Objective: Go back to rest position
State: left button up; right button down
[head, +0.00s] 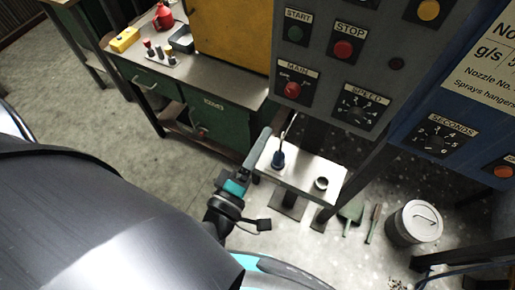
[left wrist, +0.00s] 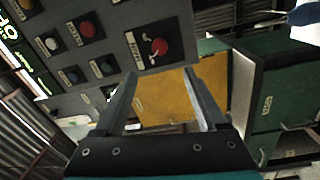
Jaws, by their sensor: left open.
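My left gripper (head: 259,150) reaches up from the lower middle of the head view, just left of the small metal shelf under the grey control panel (head: 321,75). In the left wrist view the left gripper (left wrist: 160,82) shows two parallel fingers spread apart with nothing between them. The red MAIN switch (head: 291,90) is on the panel above the gripper, apart from it. The switch also shows in the left wrist view (left wrist: 159,46), beyond the fingers. My right gripper is not in view.
The small shelf (head: 300,178) holds a dark blue-handled item (head: 278,158) and a small round cup (head: 321,183). A green workbench (head: 180,100) stands to the left. A metal bin (head: 414,223) and a green dustpan (head: 351,214) are on the floor at right. Open floor lies at left.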

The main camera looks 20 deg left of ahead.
pick_arm(q)
jog(key=shift+s, duration=0.6)
jog(key=s+f+m+g+h+b, duration=0.1)
jog(key=s+f+m+g+b, duration=0.2)
jog(key=f, duration=0.8)
jog(key=s+f+m+g+b, duration=0.1)
jog(key=f+m+g, duration=0.25)
jog(key=f, duration=0.75)
jog(key=s+f+m+g+h+b, duration=0.15)
jog(key=f+m, duration=0.25)
jog(key=f, duration=0.6)
jog(key=s+a+f+m+g+y+b, duration=0.1)
jog(key=s+a+f+m+g+b, duration=0.1)
jog(key=s+f, duration=0.7)
jog(key=s+a+f+m+g+y+b, duration=0.2)
jog(key=s+f+m+g, duration=0.3)
jog(key=s+f, duration=0.5)
jog(key=a+f+g+b, duration=0.1)
jog(key=g, duration=0.1)
jog(key=shift+s+a+g+b, duration=0.15)
jog(key=shift+a+g+b, duration=0.15)
jog(key=shift+a, duration=0.05)
jog(key=shift+m, duration=0.25)
